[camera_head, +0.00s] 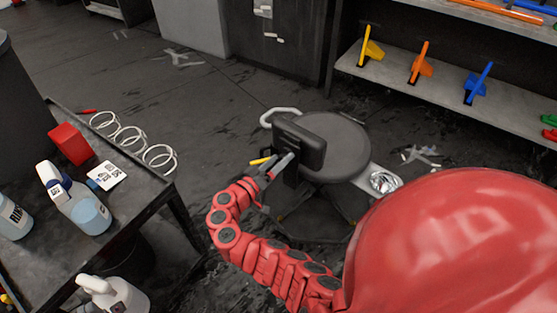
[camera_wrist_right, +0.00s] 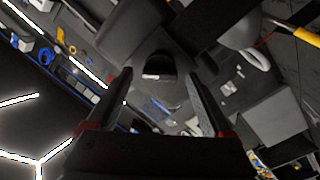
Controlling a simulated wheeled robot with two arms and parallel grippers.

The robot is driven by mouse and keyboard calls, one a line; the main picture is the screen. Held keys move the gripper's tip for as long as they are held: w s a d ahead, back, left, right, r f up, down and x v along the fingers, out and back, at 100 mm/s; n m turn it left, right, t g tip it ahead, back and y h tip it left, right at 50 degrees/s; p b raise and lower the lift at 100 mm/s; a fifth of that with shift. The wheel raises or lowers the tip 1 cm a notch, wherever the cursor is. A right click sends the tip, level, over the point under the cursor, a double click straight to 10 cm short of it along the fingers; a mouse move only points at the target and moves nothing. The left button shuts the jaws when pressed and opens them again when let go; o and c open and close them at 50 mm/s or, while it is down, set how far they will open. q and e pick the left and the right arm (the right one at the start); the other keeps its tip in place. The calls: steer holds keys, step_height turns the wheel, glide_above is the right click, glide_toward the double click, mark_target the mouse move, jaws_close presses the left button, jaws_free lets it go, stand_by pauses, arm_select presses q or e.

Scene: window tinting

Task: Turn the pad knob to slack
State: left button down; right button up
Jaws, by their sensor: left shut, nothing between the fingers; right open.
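The stool-like stand has a round dark seat (camera_head: 335,145) with a thick black pad (camera_head: 300,138) upright at its left side. In the right wrist view a dark rounded knob (camera_wrist_right: 158,64) with a pale mark on its edge lies ahead, between my fingers in the picture. My right gripper (camera_head: 276,168) is beside the pad's near side. In the right wrist view this gripper (camera_wrist_right: 159,77) is open, one finger to each side of the knob; I cannot tell if they touch it. My left gripper is not in view.
A white curved handle (camera_head: 281,113) stands behind the pad, and a shiny foil-like piece (camera_head: 384,181) lies right of the seat. A dark table (camera_head: 150,195) with bottles and white coils is at left. Shelves (camera_head: 450,100) with coloured tools stand at the back right.

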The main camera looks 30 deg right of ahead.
jaws_close()
